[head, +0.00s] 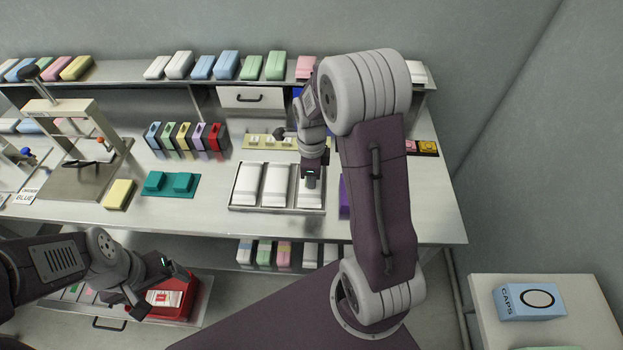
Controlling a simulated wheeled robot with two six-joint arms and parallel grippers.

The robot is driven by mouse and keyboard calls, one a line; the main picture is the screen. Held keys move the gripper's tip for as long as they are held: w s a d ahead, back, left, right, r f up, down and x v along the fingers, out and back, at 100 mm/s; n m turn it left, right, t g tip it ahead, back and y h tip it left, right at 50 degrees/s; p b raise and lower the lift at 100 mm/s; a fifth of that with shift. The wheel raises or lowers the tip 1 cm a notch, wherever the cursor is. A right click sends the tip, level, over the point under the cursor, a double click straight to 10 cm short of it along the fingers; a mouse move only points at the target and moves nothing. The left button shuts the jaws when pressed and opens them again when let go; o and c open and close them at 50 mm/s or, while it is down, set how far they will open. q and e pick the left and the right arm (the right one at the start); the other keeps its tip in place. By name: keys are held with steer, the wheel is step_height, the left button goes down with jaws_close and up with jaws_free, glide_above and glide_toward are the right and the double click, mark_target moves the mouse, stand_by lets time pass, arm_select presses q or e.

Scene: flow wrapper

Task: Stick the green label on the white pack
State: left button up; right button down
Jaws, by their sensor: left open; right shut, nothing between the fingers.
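Three white packs lie side by side in a shallow metal tray (262,209) on the table: a left one (246,183), a middle one (276,184) and a right one (309,198). My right gripper (311,184) points down at the right pack and covers part of it; whether it touches the pack cannot be told. It is shut with nothing between its fingers. I cannot make out a green label; part of the right pack's top is hidden. My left gripper (160,285) is open and empty at the lower left, in front of the table, by a red bin (196,298).
A pale yellow strip (259,143) and a row of coloured holders (185,136) stand behind. A purple item (344,198) is close right. My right arm hides much of the right side.

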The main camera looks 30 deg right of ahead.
steer(key=c, duration=2.1)
jaws_free()
steer(key=shift+f, duration=0.1)
steer(key=o, duration=0.5)
steer(key=shift+c, duration=0.2)
step_height(320, 180, up, 9)
steer(key=p, duration=0.1)
